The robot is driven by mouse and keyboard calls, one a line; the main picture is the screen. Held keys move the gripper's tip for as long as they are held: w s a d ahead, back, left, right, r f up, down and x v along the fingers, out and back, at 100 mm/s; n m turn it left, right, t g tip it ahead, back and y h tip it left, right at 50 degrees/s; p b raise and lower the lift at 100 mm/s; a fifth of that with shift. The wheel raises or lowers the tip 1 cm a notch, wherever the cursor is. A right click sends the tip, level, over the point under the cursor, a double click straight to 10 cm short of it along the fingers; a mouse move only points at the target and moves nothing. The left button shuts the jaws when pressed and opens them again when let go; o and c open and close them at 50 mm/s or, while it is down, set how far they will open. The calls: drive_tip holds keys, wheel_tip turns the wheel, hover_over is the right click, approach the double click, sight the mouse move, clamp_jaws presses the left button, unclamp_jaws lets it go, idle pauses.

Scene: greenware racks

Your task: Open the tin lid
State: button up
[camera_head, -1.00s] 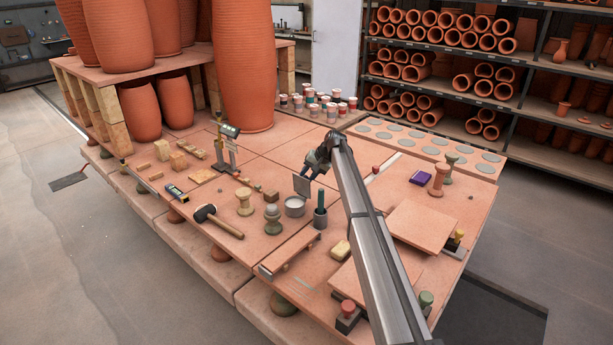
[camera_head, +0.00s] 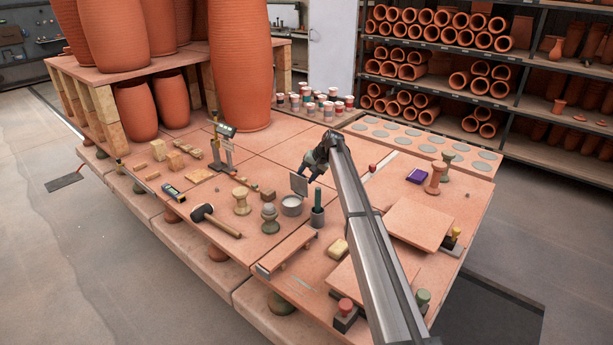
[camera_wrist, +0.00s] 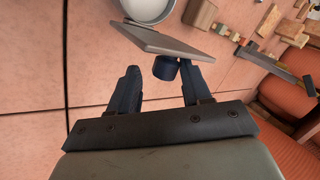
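The tin (camera_head: 292,206) is a small round grey-white pot on the work table. It shows partly at the top of the wrist view (camera_wrist: 147,9). A flat grey plate, seemingly its lid (camera_head: 299,185), stands steeply tilted at the tin's far side; in the wrist view it is nearly edge-on (camera_wrist: 168,42). A dark blue round knob (camera_wrist: 165,68) projects from the plate towards me. My gripper (camera_wrist: 160,75) is open, its dark fingers spread either side of the knob. The left finger is clear of it; I cannot tell whether the right touches.
A dark cup with a green-handled tool (camera_head: 318,215) stands right beside the tin. Tall clay vases (camera_head: 241,70) stand behind. Bare table lies behind the plate.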

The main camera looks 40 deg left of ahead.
drive_tip(key=shift+s+f, duration=0.1)
drive_tip(key=v, duration=1.4)
